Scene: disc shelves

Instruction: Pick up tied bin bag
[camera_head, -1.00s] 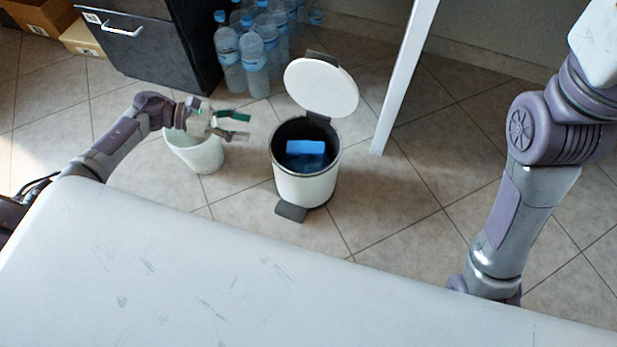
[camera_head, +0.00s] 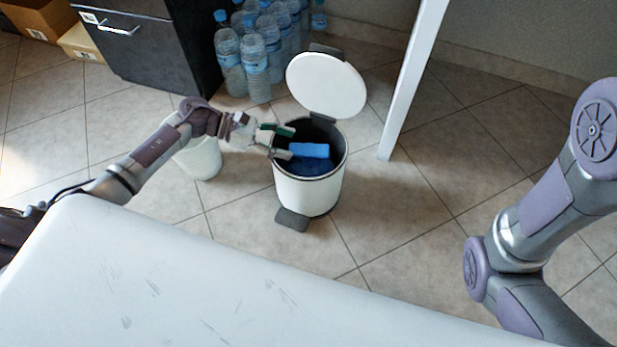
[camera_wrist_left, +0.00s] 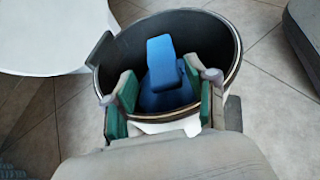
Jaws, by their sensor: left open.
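The blue bin bag (camera_head: 310,151) sits inside the white pedal bin (camera_head: 308,195), with a lighter blue raised part on a darker blue mass. In the left wrist view the bag (camera_wrist_left: 162,72) rises between my fingers, inside the dark rim. My left gripper (camera_head: 284,142) is open, with green finger pads, over the left side of the bin's opening. It also shows in the left wrist view (camera_wrist_left: 167,95), one finger either side of the bag, not closed on it. The bin's lid (camera_head: 326,85) stands open behind. My right gripper is out of view; only my right arm shows.
A smaller white bucket (camera_head: 201,158) stands left of the bin, partly behind my left arm. Several water bottles (camera_head: 254,62) stand behind, beside a dark cabinet (camera_head: 150,45). A white post (camera_head: 408,85) rises right of the bin. Tiled floor is clear to the right.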

